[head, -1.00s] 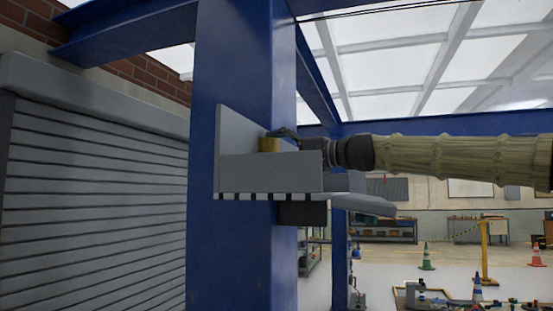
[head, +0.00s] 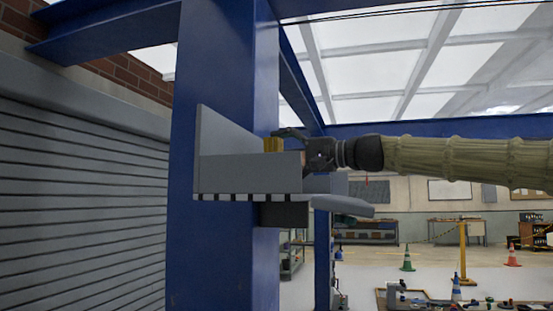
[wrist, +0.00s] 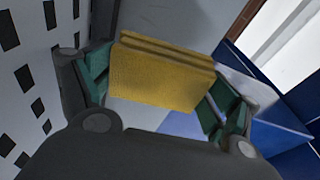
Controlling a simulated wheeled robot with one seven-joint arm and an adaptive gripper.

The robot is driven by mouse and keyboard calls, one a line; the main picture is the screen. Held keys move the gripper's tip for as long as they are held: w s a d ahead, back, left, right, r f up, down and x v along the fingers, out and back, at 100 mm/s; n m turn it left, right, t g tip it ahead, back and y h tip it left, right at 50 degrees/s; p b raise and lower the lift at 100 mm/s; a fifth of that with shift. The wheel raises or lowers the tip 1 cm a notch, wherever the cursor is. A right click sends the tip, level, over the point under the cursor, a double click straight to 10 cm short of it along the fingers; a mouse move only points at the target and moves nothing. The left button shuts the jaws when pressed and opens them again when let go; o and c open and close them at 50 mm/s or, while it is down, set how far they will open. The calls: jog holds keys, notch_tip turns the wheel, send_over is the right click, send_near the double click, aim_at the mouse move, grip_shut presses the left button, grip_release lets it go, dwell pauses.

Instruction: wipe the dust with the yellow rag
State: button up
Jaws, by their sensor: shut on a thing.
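The yellow rag (wrist: 160,75) is a folded block held between the green-padded fingers of my gripper (wrist: 160,92) in the wrist view. In the head view the rag (head: 273,144) shows as a small yellow patch just above the front wall of a grey metal box-like fixture (head: 248,174) on a blue column. My gripper (head: 287,141) reaches in from the right, shut on the rag, partly behind the fixture's wall. No dust can be made out in these frames.
The blue column (head: 222,70) stands behind the fixture, with a grey roller shutter (head: 80,190) to its left. A dark block (head: 284,214) hangs under the fixture. Traffic cones and a low table (head: 440,298) stand far off at the right.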

jog(key=shift+v, duration=1.45)
jog(key=shift+w, duration=0.2)
